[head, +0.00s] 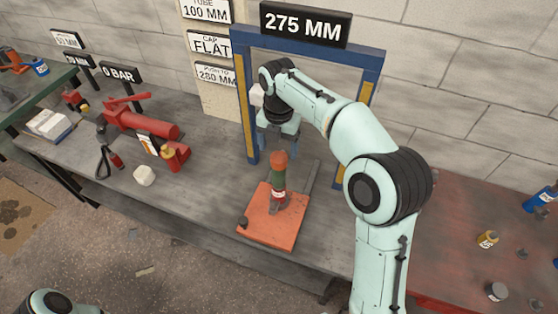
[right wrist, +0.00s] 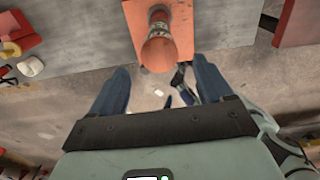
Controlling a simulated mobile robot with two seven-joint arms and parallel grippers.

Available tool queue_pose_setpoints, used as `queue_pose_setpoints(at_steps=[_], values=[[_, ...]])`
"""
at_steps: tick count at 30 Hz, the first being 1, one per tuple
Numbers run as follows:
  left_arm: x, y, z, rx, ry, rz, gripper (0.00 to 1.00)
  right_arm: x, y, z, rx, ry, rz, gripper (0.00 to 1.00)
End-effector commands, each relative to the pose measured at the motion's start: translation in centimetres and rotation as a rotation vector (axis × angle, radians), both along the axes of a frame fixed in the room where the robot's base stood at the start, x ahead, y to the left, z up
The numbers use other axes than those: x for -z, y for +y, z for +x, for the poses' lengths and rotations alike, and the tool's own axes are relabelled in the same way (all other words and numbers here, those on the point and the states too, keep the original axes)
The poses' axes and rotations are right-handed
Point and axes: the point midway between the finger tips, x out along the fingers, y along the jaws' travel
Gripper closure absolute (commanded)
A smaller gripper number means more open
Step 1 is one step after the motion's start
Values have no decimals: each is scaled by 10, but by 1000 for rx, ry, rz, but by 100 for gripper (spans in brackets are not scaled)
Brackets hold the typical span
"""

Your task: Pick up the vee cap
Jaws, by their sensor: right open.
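I cannot tell for sure which piece is the vee cap; small dark pieces lie on the red bench at the right, one a round grey-topped piece (head: 497,291), another a small dark piece (head: 522,253). My left gripper is out of view.
The upright body stands on an orange plate (head: 262,232) on the grey bench (head: 200,215). The blue frame (head: 245,110) rises around my right arm. A red cylinder tool (head: 145,124), a white lump (head: 144,176) and a red block (head: 176,157) are at left. The front strip of bench is clear.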

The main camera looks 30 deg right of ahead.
Motion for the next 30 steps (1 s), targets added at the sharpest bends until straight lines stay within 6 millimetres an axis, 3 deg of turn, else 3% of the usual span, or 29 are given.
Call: queue_pose_setpoints(at_steps=[9,18,20,24,30], values=[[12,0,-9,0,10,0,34,45,2,-3,-1,4,0,21],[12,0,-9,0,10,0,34,49,3,-2,0,-1,1,21],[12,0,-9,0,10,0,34,49,2,-2,0,-1,1,37],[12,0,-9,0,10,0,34,49,2,-2,0,0,0,82],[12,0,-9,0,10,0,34,49,3,-2,0,1,1,83]])
